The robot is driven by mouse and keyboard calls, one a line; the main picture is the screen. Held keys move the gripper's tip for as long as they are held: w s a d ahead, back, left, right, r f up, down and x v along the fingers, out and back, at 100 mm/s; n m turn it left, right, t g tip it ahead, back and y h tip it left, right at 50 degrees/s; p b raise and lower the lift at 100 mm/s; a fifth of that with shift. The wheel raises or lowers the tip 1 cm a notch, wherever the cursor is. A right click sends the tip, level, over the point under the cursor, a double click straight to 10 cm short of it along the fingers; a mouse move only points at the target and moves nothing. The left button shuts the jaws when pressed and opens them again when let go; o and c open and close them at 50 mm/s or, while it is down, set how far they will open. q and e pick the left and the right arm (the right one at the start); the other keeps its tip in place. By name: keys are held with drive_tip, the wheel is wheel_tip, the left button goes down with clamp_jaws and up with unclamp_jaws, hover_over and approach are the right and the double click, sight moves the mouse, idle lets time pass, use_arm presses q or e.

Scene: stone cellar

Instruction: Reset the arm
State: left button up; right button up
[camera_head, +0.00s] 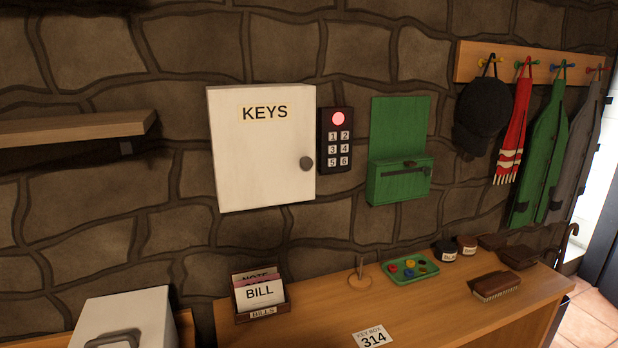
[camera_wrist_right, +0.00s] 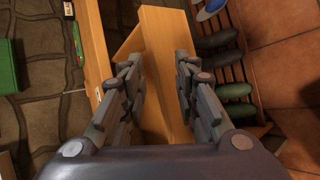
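My right gripper (camera_wrist_right: 160,68) shows in the right wrist view. Its two dark fingers stand apart with a clear gap, and nothing is held between them. A wooden furniture panel (camera_wrist_right: 165,35) shows behind the gap; I cannot tell its distance. My left gripper is in neither view, and no arm of mine shows in the head view.
A wooden table (camera_head: 430,315) holds a bill box (camera_head: 262,312), a green tray (camera_head: 425,276), a brush (camera_head: 497,287) and a 314 card (camera_head: 373,339). A white key cabinet (camera_head: 260,160), keypad (camera_head: 337,120) and coat rack (camera_head: 510,62) hang on the wall. Shoes (camera_wrist_right: 235,90) fill a rack.

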drive_tip(key=s+a+f+m+g+y, duration=0.25)
drive_tip(key=s+m+g, duration=0.2)
drive_tip(key=m, duration=0.25)
drive_tip(key=s+a+f+m+g+y, duration=0.25)
drive_tip(key=s+f+m, duration=0.2)
drive_tip(key=m, duration=0.35)
wheel_tip(320, 180, down, 26)
drive_tip(key=s+g+h, duration=0.1)
drive_tip(key=s+g, duration=0.1)
drive_tip(key=s, duration=0.1)
drive_tip(key=s+d+f, duration=0.2)
drive_tip(key=s+f, duration=1.3)
drive_tip(key=s, duration=0.1)
drive_tip(key=shift+d+n+g, duration=0.15)
drive_tip(key=shift+n+g, duration=0.25)
drive_tip(key=shift+r, duration=0.1)
